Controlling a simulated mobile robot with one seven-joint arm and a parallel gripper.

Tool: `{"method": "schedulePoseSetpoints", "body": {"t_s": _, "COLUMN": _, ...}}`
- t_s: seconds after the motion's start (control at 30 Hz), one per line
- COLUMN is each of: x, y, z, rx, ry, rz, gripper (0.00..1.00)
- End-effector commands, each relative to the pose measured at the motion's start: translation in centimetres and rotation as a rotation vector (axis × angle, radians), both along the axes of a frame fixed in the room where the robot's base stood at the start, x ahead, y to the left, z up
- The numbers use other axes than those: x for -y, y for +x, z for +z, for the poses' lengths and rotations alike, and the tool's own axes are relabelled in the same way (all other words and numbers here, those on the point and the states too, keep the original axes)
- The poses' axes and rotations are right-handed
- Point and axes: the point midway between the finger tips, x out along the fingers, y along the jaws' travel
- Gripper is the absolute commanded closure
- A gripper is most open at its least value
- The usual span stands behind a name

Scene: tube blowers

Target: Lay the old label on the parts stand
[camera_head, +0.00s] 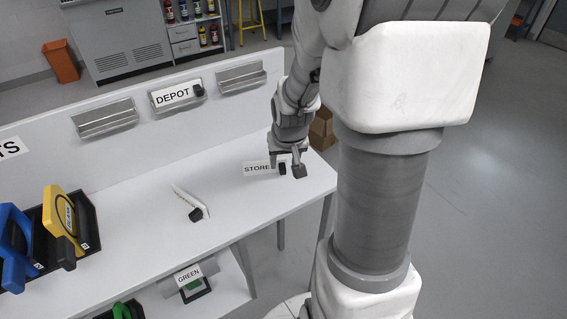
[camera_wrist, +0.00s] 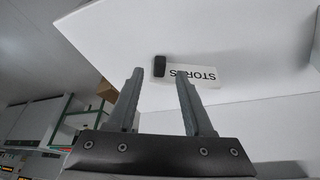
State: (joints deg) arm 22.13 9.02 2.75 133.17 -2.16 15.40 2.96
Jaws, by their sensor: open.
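A white label (camera_head: 257,168) reading STORES, with a small black grip block (camera_head: 282,169), lies flat near the right end of the white stand (camera_head: 145,215). A partly cropped sign ending in "TS" (camera_head: 8,147) is on this stand's back panel. My gripper (camera_head: 285,170) is open just above the label's block end. In the wrist view the label (camera_wrist: 200,75) shows beyond my fingertips (camera_wrist: 158,73), its black block lying between them in the picture; contact cannot be told. Another label, DEPOT (camera_head: 174,96), with a black block, sits in the middle metal holder on the back panel.
Metal holders (camera_head: 105,118) (camera_head: 241,77) on either side of DEPOT look empty. A thin white piece with a black block (camera_head: 194,212) lies mid-surface. Blue (camera_head: 14,250) and yellow (camera_head: 60,215) tools stand in black trays at left.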

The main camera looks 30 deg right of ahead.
Motion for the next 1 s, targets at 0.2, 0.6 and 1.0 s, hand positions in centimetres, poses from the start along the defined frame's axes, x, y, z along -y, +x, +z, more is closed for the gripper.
{"method": "schedulePoseSetpoints", "body": {"t_s": 0.2, "x": -0.5, "y": -1.5, "z": 4.3, "rx": 0.004, "ry": -0.001, "rz": -0.001, "gripper": 0.49}}
{"method": "schedulePoseSetpoints", "body": {"t_s": 0.6, "x": -1.1, "y": -3.0, "z": 7.8, "rx": 0.000, "ry": 0.000, "rz": 0.000, "gripper": 0.49}}
{"method": "schedulePoseSetpoints", "body": {"t_s": 1.0, "x": -1.6, "y": -3.0, "z": 8.1, "rx": 0.001, "ry": -0.001, "rz": 0.014, "gripper": 0.49}}
